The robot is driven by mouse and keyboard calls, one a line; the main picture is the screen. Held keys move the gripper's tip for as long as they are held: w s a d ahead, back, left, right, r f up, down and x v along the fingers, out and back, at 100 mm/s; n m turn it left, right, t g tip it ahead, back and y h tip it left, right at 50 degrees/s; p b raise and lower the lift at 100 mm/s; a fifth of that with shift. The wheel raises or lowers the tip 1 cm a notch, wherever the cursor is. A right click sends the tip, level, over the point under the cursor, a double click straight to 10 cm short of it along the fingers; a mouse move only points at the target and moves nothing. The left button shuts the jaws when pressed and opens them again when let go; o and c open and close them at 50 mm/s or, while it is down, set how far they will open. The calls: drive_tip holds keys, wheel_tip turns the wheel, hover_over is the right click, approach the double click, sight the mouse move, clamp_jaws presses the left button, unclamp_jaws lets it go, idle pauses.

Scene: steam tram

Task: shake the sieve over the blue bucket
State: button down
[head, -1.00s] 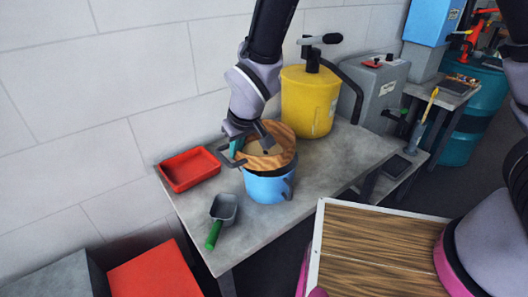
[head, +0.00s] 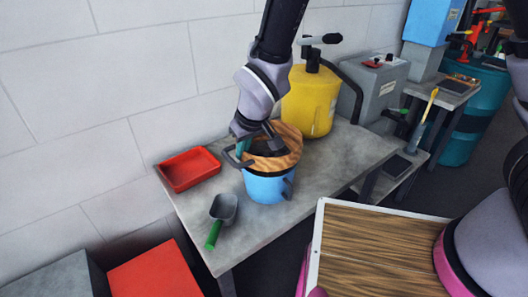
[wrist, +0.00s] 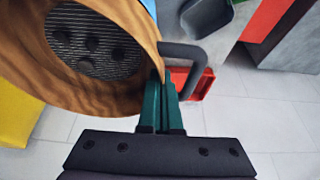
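The sieve has a round wooden rim (head: 291,139) and sits over the mouth of the blue bucket (head: 266,189) in the head view. I cannot tell whether it touches the bucket. My gripper (head: 242,150) is at the sieve's left side. In the wrist view its teal fingers (wrist: 162,88) are close together on the edge of the wooden rim (wrist: 120,97). The sieve's dark mesh (wrist: 72,46) carries several dark round lumps. A grey looped handle (head: 232,157) sticks out on the left. The bucket's inside is hidden.
On the grey table (head: 325,165) are a red tray (head: 190,168), a scoop with a green handle (head: 220,215) and a yellow tank (head: 309,100) close behind the sieve. A grey box (head: 378,85) stands to the right. The table's front right is clear.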

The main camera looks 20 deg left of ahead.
drive_tip(key=shift+d, duration=1)
drive_tip(key=shift+a+r, duration=0.3)
drive_tip(key=shift+r, duration=0.5)
drive_tip(key=shift+a+r, duration=0.35)
drive_tip(key=shift+r, duration=0.45)
drive_tip(key=shift+a+r, duration=0.3)
drive_tip(key=shift+r, duration=0.5)
drive_tip(key=shift+w+d, duration=0.1)
